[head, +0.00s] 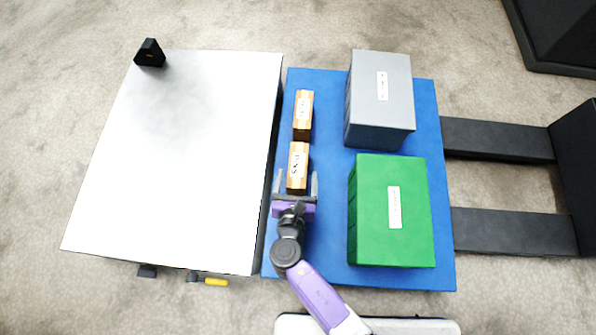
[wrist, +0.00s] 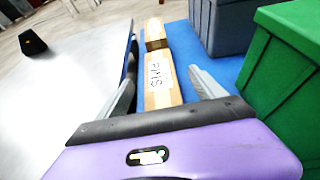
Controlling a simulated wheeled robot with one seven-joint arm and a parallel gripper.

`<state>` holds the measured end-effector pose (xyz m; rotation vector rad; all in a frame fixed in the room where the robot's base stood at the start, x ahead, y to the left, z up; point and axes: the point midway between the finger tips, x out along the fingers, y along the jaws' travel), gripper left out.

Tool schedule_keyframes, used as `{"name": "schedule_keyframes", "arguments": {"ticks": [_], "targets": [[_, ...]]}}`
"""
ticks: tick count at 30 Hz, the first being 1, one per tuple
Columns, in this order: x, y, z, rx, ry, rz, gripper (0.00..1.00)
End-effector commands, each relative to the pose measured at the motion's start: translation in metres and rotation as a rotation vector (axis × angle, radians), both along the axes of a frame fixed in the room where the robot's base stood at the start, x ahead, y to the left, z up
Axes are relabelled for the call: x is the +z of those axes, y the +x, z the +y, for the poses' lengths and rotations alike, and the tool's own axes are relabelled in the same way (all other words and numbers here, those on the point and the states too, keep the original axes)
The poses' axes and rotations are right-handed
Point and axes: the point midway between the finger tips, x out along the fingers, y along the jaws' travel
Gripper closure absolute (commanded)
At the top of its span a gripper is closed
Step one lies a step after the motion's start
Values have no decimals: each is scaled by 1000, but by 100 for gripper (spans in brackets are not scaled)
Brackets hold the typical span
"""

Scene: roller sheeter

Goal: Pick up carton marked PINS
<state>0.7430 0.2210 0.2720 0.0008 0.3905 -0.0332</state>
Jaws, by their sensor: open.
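The carton marked PINS (head: 298,164) is a small brown box with a white label, lying on the blue surface (head: 331,235). Its lettering reads PINS in the wrist view (wrist: 158,78). My gripper (head: 297,178) is open, with one finger on each side of the carton's near end. In the wrist view my gripper (wrist: 160,85) has its fingers to the left and right of the carton, with a visible gap on the right side. Whether the left finger touches the carton cannot be told.
A second, similar carton (head: 303,113) lies just beyond the first. A grey bin (head: 381,100) and a green bin (head: 390,211) stand to the right. A large white-topped table (head: 180,150) borders the left side, with a black block (head: 150,53) at its far corner.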

Motion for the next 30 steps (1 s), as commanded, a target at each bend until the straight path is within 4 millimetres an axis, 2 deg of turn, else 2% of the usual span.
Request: {"name": "schedule_keyframes", "arguments": {"ticks": [16,26,30], "targets": [[-31,55,0,-1,4,0,22],[-31,61,0,-1,5,3,22],[-31,61,0,-1,6,3,45]]}}
